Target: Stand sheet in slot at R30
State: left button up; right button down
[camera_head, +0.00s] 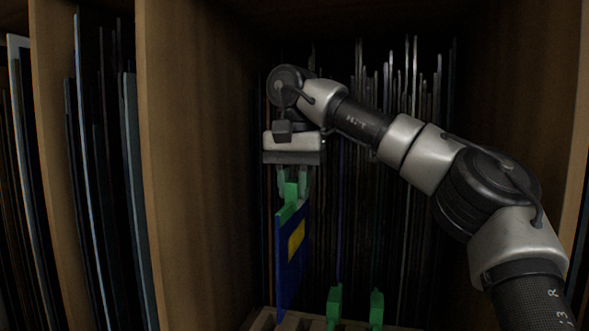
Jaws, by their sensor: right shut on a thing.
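My right gripper (293,182) points down inside the middle bay of the shelf. It is shut on the green clip at the top edge of a blue sheet (289,272), which carries a yellow patch. The sheet hangs upright, nearly edge-on to me, with its lower edge close to the slatted rack (292,322) on the bay floor. I cannot tell whether it touches the rack or sits in a slot. No R30 label is readable. My left gripper is not in view.
Two green clips (334,306) (376,308) stand up at the right of the sheet. Many thin sheets (408,200) stand at the dark back of the bay. A wooden divider (190,160) bounds the left, with more sheets (90,190) beyond it. Another wooden wall (572,130) is at the right.

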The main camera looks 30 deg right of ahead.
jog(key=f, duration=0.4)
jog(key=w+f, duration=0.1)
jog(key=f, duration=0.1)
jog(key=shift+d, duration=0.35)
send_over(295, 294)
jog(key=w+d, duration=0.1)
jog(key=w, duration=0.1)
notch_tip(295, 294, down, 8)
jog(key=shift+s+d+r, duration=0.1)
jog(key=shift+d+r, duration=0.05)
jog(key=shift+r, duration=0.1)
notch_tip(295, 294, down, 6)
jog(key=b, duration=0.3)
jog(key=shift+r, duration=0.25)
jog(key=shift+f+b, duration=0.6)
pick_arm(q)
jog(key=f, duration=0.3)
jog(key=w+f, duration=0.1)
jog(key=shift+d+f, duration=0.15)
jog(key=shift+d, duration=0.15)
pick_arm(e)
jog(key=shift+f, duration=0.15)
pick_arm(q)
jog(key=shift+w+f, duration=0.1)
pick_arm(e)
jog(key=shift+s+f, duration=0.1)
jog(key=shift+f, duration=0.25)
jog(key=shift+c, duration=1.6)
grip_release()
